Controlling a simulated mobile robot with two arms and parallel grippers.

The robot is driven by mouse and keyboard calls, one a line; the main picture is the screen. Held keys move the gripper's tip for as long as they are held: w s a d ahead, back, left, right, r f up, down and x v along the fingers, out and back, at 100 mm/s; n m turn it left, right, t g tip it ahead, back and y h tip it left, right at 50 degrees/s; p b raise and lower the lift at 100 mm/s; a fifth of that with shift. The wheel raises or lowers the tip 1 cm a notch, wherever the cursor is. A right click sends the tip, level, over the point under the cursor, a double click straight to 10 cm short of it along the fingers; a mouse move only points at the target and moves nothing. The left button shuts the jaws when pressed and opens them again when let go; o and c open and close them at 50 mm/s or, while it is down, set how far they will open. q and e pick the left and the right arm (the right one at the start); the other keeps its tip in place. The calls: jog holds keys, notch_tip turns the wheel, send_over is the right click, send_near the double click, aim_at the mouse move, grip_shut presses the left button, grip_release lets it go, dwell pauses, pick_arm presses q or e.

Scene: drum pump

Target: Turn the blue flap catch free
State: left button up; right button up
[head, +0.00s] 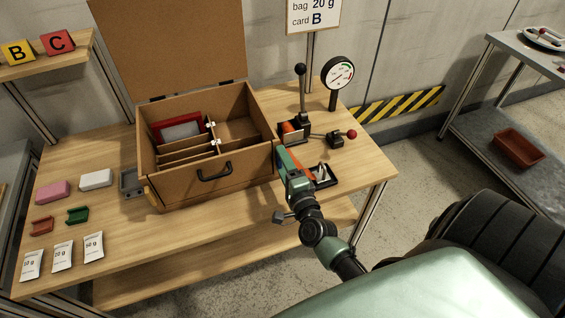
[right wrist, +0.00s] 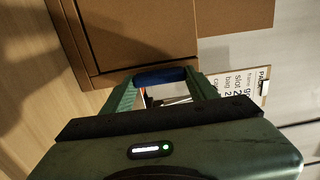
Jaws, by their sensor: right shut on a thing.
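The brown box (head: 180,188) stands on the wooden table with its lid (head: 165,45) raised at the back. My right gripper (head: 283,153) is at the box's right side wall, near the front corner. In the right wrist view the blue flap catch (right wrist: 160,76) lies between the two green fingers of my right gripper (right wrist: 158,84), against the brown box wall (right wrist: 135,35). The gripper is shut on it. The catch is hidden behind the gripper in the head view. My left gripper is not in view.
A gauge (head: 338,72), black lever (head: 301,85) and red-knobbed lever (head: 351,134) stand right of the box. Pink (head: 53,192) and white blocks (head: 96,179) and several packets (head: 62,256) lie at the left.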

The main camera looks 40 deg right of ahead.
dwell(0.3)
jog(key=o, duration=1.4)
jog(key=shift+c, duration=0.2)
jog(key=shift+s, duration=0.1)
jog(key=b+v, duration=0.1)
jog(key=v, duration=0.6)
jog(key=shift+s, duration=0.35)
